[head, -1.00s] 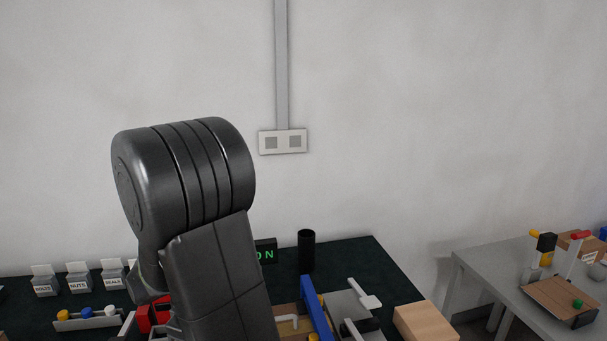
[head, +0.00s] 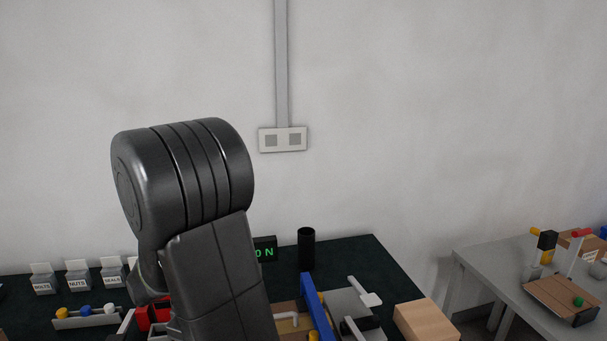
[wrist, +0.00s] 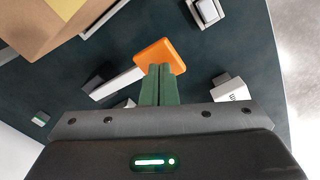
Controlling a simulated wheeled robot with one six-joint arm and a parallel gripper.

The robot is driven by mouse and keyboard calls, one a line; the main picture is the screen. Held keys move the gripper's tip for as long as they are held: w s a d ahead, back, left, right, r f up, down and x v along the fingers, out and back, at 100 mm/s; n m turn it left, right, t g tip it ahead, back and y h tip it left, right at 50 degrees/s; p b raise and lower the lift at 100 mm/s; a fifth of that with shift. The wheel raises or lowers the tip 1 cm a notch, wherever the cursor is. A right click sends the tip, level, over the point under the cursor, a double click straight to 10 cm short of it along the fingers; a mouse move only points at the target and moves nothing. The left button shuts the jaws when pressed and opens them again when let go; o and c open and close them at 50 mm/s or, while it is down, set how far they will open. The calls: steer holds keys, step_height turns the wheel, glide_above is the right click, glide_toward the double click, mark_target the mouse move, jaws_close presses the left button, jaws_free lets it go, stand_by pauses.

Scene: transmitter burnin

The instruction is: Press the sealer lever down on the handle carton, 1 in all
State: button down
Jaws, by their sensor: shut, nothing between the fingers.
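In the wrist view my gripper (wrist: 158,72) is shut and empty. Its two green fingers are together, with their tips overlapping the lower edge of an orange pad (wrist: 162,52). I cannot tell whether they touch it. A white bar (wrist: 118,84) runs from the pad down to a dark block at left; it looks like the sealer lever. A brown carton (wrist: 38,25) with a yellow patch fills the upper left corner. In the head view my own arm hides the gripper and the lever.
A grey table (head: 490,262) with a brown board (head: 560,296) stands at right, across a gap.

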steer(key=shift+f+b, duration=1.55)
steer(key=shift+f, duration=0.75)
steer(key=shift+r, duration=0.1)
step_height(320, 180, up, 6)
steer(key=p, duration=0.4)
steer(key=shift+p, duration=0.35)
steer(key=shift+f, duration=0.25)
